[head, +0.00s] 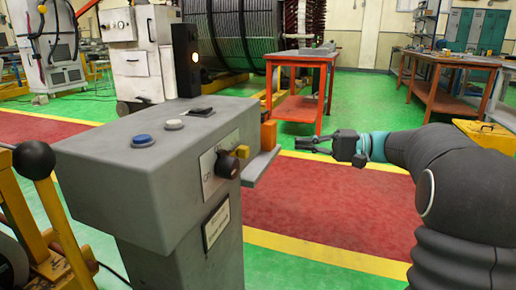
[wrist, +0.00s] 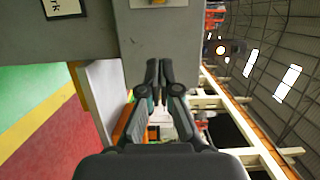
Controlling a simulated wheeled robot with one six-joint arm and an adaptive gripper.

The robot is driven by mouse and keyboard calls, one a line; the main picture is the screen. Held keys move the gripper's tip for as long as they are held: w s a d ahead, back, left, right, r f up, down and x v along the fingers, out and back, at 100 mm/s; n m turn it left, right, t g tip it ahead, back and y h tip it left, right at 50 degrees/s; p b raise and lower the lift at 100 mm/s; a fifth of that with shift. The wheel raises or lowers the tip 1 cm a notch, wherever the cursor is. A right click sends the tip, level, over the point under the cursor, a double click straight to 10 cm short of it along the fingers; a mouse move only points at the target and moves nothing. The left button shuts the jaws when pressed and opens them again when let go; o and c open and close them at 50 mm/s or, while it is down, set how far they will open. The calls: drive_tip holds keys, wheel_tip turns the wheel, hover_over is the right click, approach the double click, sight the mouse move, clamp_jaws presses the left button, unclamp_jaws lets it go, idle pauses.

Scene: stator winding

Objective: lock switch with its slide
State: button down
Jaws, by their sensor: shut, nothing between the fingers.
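The switch (head: 227,163) is a dark knob on a pale plate on the side face of a grey control pedestal (head: 160,190). A small yellow piece (head: 242,151), which may be its slide, sits beside the knob; I cannot tell its exact position. My gripper (head: 300,144) is shut and empty, in the air to the right of the pedestal, apart from the switch. In the wrist view its fingers (wrist: 158,66) are together in front of a grey surface (wrist: 165,35). A yellow bit (wrist: 150,2) is cut off at the top edge there, and the knob does not show.
An orange block (head: 268,135) stands on a grey ledge (head: 260,165) protruding from the pedestal, between switch and gripper. A blue button (head: 143,140), white button (head: 173,124) and black button (head: 201,112) are on top. An orange table (head: 300,90) stands behind; red floor is clear below.

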sight(240, 154)
drive_tip(key=a, duration=0.6)
drive_tip(key=w+a, duration=0.1)
drive_tip(key=a, duration=0.3)
drive_tip(key=shift+b, duration=0.35)
drive_tip(key=shift+s+a+b, duration=0.1)
drive_tip(key=shift+s+a, duration=0.1)
drive_tip(key=shift+s, duration=0.45)
drive_tip(key=shift+s+a+b, duration=0.1)
drive_tip(key=shift+s+a, duration=0.15)
drive_tip(key=shift+s, duration=0.35)
drive_tip(key=shift+s+a+b, duration=0.1)
drive_tip(key=shift+s+a, duration=0.1)
drive_tip(key=shift+s, duration=0.45)
drive_tip(key=shift+s+a+f+b, duration=0.1)
drive_tip(key=shift+s+a+b, duration=0.1)
drive_tip(key=shift+s, duration=0.35)
drive_tip(key=shift+s+a+b, duration=0.2)
drive_tip(key=shift+s, duration=0.3)
